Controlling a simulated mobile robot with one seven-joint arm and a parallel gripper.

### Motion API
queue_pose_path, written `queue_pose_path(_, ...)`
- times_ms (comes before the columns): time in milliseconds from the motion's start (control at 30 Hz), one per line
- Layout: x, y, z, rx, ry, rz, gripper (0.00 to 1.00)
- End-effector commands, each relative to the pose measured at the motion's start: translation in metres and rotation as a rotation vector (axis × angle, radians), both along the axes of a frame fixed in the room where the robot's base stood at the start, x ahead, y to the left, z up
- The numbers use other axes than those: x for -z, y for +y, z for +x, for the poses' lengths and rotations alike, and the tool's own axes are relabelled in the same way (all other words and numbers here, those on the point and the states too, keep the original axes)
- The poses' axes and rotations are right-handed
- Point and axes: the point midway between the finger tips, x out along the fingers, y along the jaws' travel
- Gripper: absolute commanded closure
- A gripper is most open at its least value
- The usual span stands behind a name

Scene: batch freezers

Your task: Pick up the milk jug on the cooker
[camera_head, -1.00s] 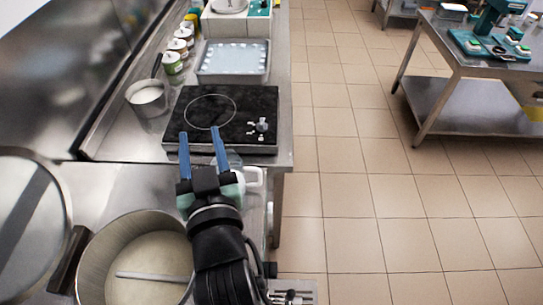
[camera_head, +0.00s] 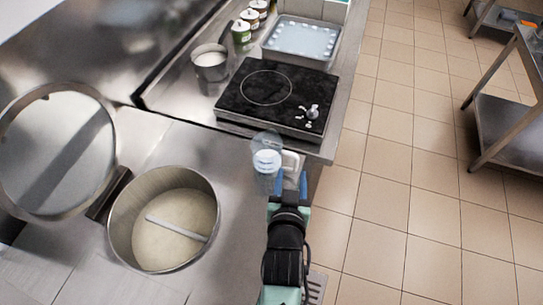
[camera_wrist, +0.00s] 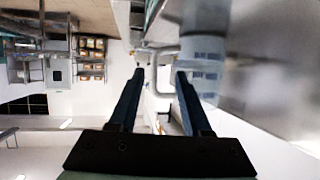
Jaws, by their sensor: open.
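The milk jug (camera_head: 267,160) is clear with a white-and-blue body and a pale handle on its right. It stands on the steel surface near its right edge, just in front of the black hob. In the wrist view the jug (camera_wrist: 203,55) is at upper right, with its handle (camera_wrist: 160,62) reaching left toward the fingertips. My gripper (camera_head: 290,183) is open, its blue fingers pointing at the handle from the near side. In the wrist view my gripper (camera_wrist: 160,75) has the handle showing in its gap; contact cannot be told.
The black hob (camera_head: 275,97) lies beyond the jug, with a metal pitcher (camera_head: 210,63) to its left and a tray (camera_head: 301,40) behind. An open pot (camera_head: 164,219) of pale liquid sits in the steel top at left.

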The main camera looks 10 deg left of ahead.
Motion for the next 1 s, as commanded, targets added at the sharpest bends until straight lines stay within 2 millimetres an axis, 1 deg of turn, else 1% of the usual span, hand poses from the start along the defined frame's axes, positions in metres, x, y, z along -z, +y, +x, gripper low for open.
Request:
queue_pose_path(167, 0.003, -0.001, 0.008, -0.001, 0.001, 0.0, 0.52)
queue_pose_path(500, 0.02, -0.006, 0.041, 0.001, -0.001, 0.002, 0.52)
queue_pose_path(600, 0.023, -0.007, 0.047, 0.001, -0.002, 0.001, 0.52)
queue_pose_path(900, 0.024, -0.007, 0.049, 0.001, -0.001, 0.001, 0.52)
queue_pose_path(967, 0.024, -0.007, 0.049, 0.001, -0.001, 0.0, 0.62)
queue_pose_path(1000, 0.024, -0.007, 0.049, 0.001, -0.001, 0.0, 0.7)
